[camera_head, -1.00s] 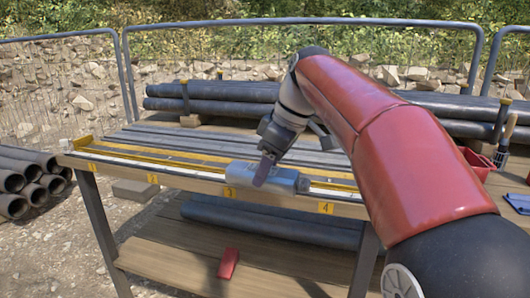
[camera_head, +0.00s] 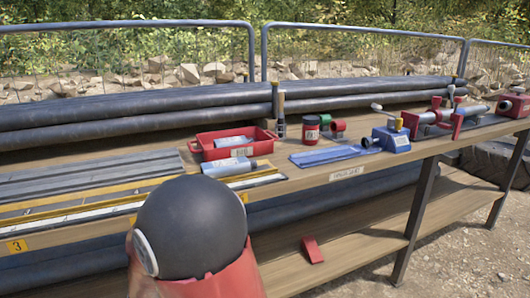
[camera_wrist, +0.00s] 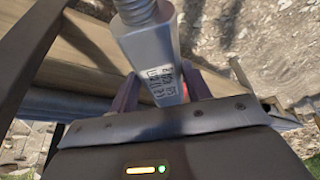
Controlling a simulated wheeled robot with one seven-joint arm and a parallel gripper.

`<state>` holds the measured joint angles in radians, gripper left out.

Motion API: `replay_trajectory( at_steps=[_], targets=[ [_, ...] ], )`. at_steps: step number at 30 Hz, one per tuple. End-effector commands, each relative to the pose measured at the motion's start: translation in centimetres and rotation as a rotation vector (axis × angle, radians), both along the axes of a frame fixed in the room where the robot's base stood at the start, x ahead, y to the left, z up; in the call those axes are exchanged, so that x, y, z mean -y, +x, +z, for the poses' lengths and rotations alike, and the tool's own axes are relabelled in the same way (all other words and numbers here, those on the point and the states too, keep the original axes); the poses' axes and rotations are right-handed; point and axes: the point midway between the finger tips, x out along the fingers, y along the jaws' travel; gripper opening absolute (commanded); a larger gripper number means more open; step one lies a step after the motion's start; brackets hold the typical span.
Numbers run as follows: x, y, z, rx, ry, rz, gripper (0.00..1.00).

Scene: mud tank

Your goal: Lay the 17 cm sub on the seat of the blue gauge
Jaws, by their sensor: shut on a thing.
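In the wrist view my gripper (camera_wrist: 160,92) is shut on a grey metal sub (camera_wrist: 150,48) with a threaded end and a printed label. The label is too small to read, so I cannot tell its length. The head view does not show my gripper or this sub. There, the blue gauge (camera_head: 391,139) stands on the bench right of centre, with a lever on top. A flat blue ribbed piece (camera_head: 325,157) lies just left of it; I cannot tell whether it is the seat.
A red bin (camera_head: 195,147) holds a grey piece, and another grey sub (camera_head: 228,167) lies before it. A dark red-labelled jar (camera_head: 311,129) stands behind the blue piece. A red vise (camera_head: 440,119) is farther right. Bare bench (camera_head: 300,180) lies in front.

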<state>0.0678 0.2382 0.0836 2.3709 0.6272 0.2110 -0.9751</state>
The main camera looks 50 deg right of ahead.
Motion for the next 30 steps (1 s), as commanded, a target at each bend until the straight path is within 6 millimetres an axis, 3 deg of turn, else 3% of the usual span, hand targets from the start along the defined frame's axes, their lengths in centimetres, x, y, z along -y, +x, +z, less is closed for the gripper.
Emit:
replay_trajectory(
  at_steps=[2,7,30],
  targets=[
    [0.5,-0.2,-2.2,-0.005,0.002,-0.044,0.13],
    [0.9,-0.4,-5.0,-0.002,0.004,-0.095,0.13],
    [3.2,-1.6,-21.8,0.000,0.000,-0.388,0.13]
  ],
)
